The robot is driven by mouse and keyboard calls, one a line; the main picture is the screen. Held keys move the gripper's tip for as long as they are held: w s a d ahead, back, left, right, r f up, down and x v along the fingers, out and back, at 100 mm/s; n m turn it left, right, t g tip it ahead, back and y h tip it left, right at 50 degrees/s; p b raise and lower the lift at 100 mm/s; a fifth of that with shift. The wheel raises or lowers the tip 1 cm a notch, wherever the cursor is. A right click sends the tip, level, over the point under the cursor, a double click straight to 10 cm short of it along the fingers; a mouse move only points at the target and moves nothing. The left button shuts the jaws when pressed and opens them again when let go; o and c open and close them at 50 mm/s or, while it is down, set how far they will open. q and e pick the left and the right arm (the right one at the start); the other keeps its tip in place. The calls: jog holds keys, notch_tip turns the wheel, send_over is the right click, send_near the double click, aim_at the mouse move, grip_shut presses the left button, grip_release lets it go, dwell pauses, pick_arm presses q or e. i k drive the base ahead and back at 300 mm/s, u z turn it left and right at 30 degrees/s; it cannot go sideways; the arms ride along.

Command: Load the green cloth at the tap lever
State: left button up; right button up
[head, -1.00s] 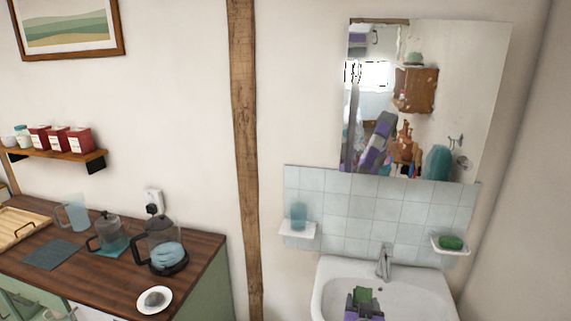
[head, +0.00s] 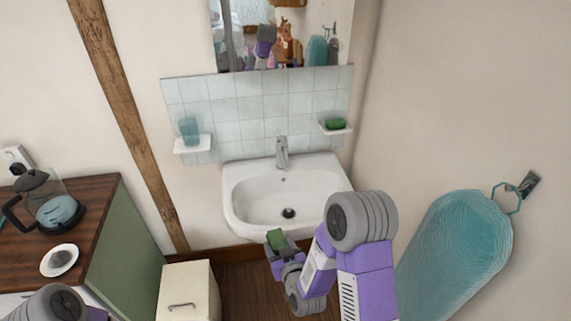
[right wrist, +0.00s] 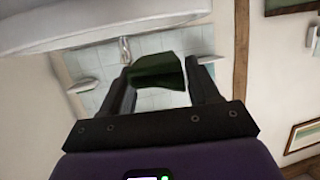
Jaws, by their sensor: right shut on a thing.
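The green cloth (head: 276,239) is a small dark green folded piece held in my right gripper (head: 279,250). In the right wrist view the cloth (right wrist: 157,70) sits between the two dark fingers of the gripper (right wrist: 162,78). The chrome tap (head: 282,155) stands at the back of the white basin (head: 234,198), with its lever (head: 281,139) on top. My right gripper is in front of the basin's front rim, apart from the tap. The tap (right wrist: 125,50) also shows beyond the fingers in the right wrist view. My left gripper is out of view.
A soap shelf (head: 338,129) with a green soap (head: 336,123) and a shelf (head: 192,144) with a tumbler (head: 189,130) flank the tap. A teal towel (head: 455,250) hangs at right. A counter (head: 95,210) is at left. The basin bowl is clear.

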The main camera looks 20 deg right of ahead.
aim_at(281, 140)
jog(key=z, duration=0.1)
jog(key=i, duration=0.8)
jog(key=z, duration=0.85)
